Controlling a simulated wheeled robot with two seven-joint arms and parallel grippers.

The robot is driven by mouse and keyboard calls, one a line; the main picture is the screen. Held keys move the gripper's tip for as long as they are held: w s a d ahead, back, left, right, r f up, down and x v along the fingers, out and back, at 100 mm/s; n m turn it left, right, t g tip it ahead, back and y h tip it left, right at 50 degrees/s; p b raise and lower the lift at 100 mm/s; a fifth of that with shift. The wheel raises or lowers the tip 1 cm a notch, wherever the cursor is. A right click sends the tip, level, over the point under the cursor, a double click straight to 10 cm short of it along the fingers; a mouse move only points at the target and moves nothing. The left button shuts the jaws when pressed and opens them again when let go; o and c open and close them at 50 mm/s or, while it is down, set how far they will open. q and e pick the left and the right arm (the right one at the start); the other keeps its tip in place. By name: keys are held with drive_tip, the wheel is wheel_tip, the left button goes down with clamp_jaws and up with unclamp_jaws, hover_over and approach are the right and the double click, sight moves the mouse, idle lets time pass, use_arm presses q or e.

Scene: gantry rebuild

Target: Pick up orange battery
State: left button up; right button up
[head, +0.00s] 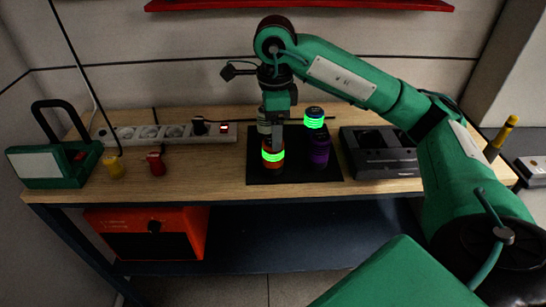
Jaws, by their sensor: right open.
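The orange battery (272,166) stands upright on a black mat (297,177) on the wooden workbench, with a glowing green band around it. My right gripper (277,140) points down from above at the orange battery's top. Its jaws are open; the fingers are small and dark here, and I cannot tell whether they touch the battery. A purple battery (319,153) stands to the right on the same mat. Behind it is a dark battery (314,112) with a green band. A pale item (263,122) behind the gripper is partly hidden. My left gripper is out of view.
A dark grey dock (379,152) stands right of the mat. A power strip (170,133) with a black plug lies at the back left. A green case (50,166), a yellow item (114,168) and a red item (156,165) stand at the left. Bare wood lies left of the mat.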

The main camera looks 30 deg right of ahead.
sight(273, 156)
drive_tip(key=shift+f, duration=0.75)
drive_tip(key=f+p, duration=0.1)
drive_tip(key=f, duration=0.3)
drive_tip(key=shift+a, duration=0.2)
drive_tip(key=shift+f, duration=0.5)
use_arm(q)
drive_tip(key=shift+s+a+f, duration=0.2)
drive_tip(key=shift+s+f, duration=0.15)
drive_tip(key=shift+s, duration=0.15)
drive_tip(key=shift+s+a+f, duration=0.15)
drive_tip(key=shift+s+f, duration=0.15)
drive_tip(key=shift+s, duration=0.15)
use_arm(e)
drive_tip(key=c, duration=1.3)
drive_tip(key=shift+r, duration=0.15)
